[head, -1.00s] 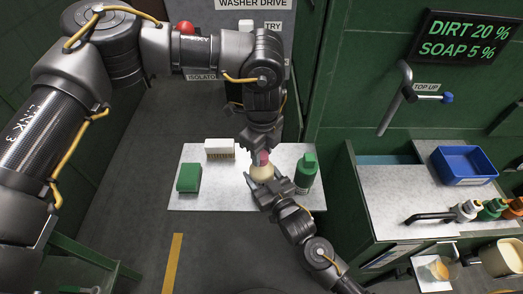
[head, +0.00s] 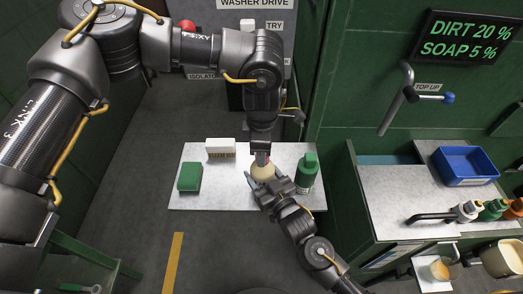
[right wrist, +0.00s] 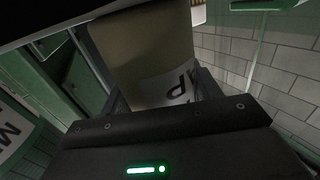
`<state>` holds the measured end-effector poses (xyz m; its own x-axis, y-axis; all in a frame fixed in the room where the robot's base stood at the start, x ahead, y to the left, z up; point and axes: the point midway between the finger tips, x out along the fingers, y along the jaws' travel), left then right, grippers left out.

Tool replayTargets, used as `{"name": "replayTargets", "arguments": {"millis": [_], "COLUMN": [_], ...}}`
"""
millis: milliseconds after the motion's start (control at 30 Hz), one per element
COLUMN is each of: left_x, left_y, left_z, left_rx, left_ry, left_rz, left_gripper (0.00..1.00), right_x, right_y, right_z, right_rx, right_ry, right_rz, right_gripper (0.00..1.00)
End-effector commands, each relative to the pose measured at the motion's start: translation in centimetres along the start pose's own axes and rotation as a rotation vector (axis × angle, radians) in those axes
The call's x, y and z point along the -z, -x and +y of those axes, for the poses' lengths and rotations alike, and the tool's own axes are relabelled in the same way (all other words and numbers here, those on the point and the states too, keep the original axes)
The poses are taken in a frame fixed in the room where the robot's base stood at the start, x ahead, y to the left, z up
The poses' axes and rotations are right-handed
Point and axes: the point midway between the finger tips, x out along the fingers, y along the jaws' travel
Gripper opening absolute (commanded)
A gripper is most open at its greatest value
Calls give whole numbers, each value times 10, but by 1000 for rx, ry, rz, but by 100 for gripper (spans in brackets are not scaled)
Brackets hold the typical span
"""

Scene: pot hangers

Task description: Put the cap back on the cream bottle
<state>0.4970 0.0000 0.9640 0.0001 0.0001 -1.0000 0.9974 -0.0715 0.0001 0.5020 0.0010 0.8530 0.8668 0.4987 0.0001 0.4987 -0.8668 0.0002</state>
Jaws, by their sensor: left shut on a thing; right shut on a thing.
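The cream bottle (head: 262,173) stands upright on the white table. It fills the upper middle of the right wrist view (right wrist: 145,50), where part of a white label with dark letters shows. My right gripper (head: 264,181) is shut on the bottle's body from the front right. The cap is at the bottle's mouth. The fingers hide the neck, so I cannot tell how it is seated.
A green bottle (head: 307,174) stands close to the right of my grippers. A counter with a blue tray (head: 466,164) is at the right.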

Motion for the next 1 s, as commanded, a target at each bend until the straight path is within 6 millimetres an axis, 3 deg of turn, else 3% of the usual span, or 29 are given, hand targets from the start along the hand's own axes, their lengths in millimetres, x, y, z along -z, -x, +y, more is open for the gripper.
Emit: {"name": "replayTargets", "arguments": {"millis": [300,533,700,733,867,1000], "left_x": [-1,-1,-2,-2,-2,-1], "left_y": [0,0,0,0,0,-1], "left_z": [1,2,1,1,1,1], "left_rx": [-2,-3,-3,-3,-3,-2], "left_ry": [-824,-1322,-1333,-1333,-1332,-1331], "left_rz": [2,3,-1,-1,-1,-1], "left_gripper": [14,14,14,39,56,57], "right_x": [-1,-1,-1,-1,-1,-1], "right_y": [0,0,0,0,0,0], "right_z": [0,0,-1,-1,-1,-1], "right_rx": [1,1,1,1,1,1], "right_ry": [0,0,0,0,0,0], "right_rz": [-2,-2,-3,-3,-2,-2], "right_gripper": [0,0,0,0,0,0]}}
